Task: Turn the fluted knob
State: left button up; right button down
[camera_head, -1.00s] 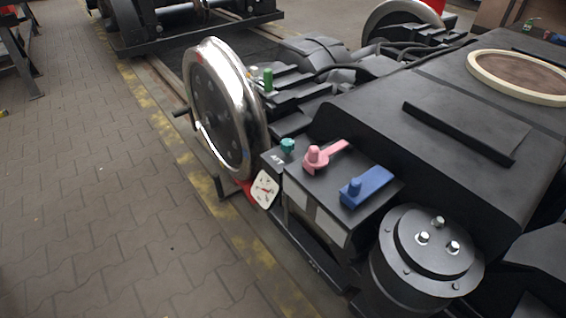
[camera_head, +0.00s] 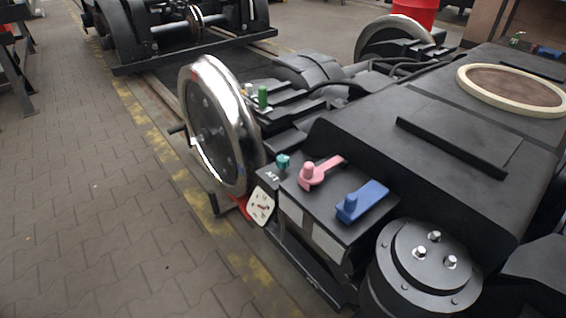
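A small teal knob (camera_head: 283,161) stands on the left part of the black control box on the bogie. It looks like the fluted knob, but its surface is too small to make out flutes. A white label with letters is just below it. A pink lever (camera_head: 318,172) and a blue lever (camera_head: 361,202) sit to its right on the same box. A small green upright piece (camera_head: 263,96) stands farther back, behind the wheel. Neither of my grippers is in view.
A large steel wheel (camera_head: 217,125) stands left of the box. A white gauge (camera_head: 260,206) hangs at the box's left front. A round black housing (camera_head: 425,268) with bolts is at the lower right. Paved floor (camera_head: 90,220) on the left is open. A red barrel (camera_head: 414,12) stands far back.

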aim_at(282, 162)
jog(key=i+j+z, duration=0.1)
jog(key=z, duration=0.4)
jog(key=j+z, duration=0.1)
jog(key=z, duration=0.4)
jog(key=i+j+z, duration=0.1)
jog(key=z, duration=0.4)
jog(key=j+z, duration=0.2)
jog(key=z, duration=0.3)
jog(key=j+z, duration=0.2)
jog(key=j, duration=0.25)
jog(key=j+z, duration=0.2)
jog(key=j, duration=0.25)
jog(key=k+j+z, duration=0.15)
jog(key=j, duration=0.3)
jog(key=k+j+z, duration=0.2)
jog(key=j, duration=0.8)
